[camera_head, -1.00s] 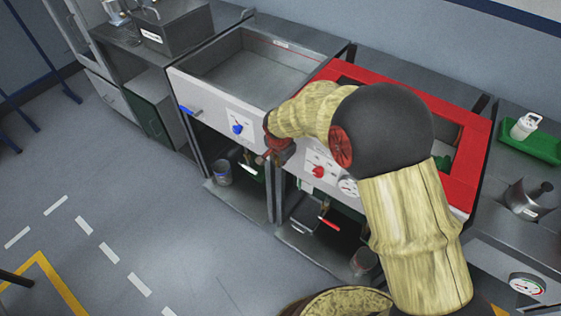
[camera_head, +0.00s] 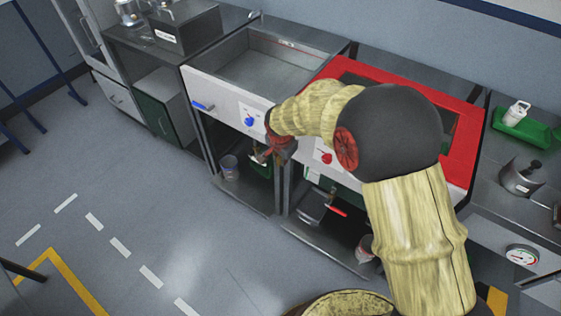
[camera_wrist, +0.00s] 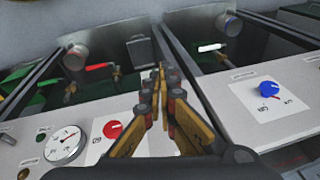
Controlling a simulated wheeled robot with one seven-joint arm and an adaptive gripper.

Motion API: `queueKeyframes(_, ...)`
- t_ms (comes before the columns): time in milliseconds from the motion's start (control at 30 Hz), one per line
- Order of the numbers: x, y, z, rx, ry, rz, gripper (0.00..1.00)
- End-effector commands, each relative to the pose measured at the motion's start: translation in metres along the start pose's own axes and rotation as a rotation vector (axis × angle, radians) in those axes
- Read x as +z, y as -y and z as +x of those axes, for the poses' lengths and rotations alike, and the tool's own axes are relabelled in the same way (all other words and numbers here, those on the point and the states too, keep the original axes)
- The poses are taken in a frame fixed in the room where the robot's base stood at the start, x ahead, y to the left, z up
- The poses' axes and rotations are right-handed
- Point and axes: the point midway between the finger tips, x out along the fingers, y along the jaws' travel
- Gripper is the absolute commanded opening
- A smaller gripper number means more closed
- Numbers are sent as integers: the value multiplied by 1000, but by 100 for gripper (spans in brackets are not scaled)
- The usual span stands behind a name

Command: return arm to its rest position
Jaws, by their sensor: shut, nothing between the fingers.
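My gripper (camera_head: 268,156) is shut and empty. In the head view it hangs from my bent arm in front of the gap between the grey open basin unit and the red-rimmed unit. In the wrist view my gripper (camera_wrist: 162,82) has its fingertips together, pointing between the two front panels. The panel with the red knob (camera_wrist: 112,129) and a round gauge (camera_wrist: 63,146) lies on the left. The panel with the blue knob (camera_wrist: 268,89) lies on the right. My arm hides part of the red-rimmed unit in the head view.
The red-rimmed unit (camera_head: 466,150) stands right of the basin unit (camera_head: 262,75). A green tray (camera_head: 522,131) with a white bottle (camera_head: 517,112) sits on the right counter. Shelves below hold a bucket (camera_head: 229,166) and a red-handled item (camera_head: 337,211). The floor at left is clear.

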Motion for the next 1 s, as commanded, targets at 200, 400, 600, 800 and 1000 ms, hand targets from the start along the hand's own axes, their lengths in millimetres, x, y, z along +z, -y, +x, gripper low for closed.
queueKeyframes(200, 0, 0, 0, 0, 0, 0, 0)
queueKeyframes(400, 0, 0, 0, 0, 0, -1, 0)
queueKeyframes(600, 2, -4, 0, 15, 8, -123, 0)
queueKeyframes(800, 31, -52, 0, 106, 95, -394, 0)
queueKeyframes(1000, 44, -101, -65, 118, 162, -645, 0)
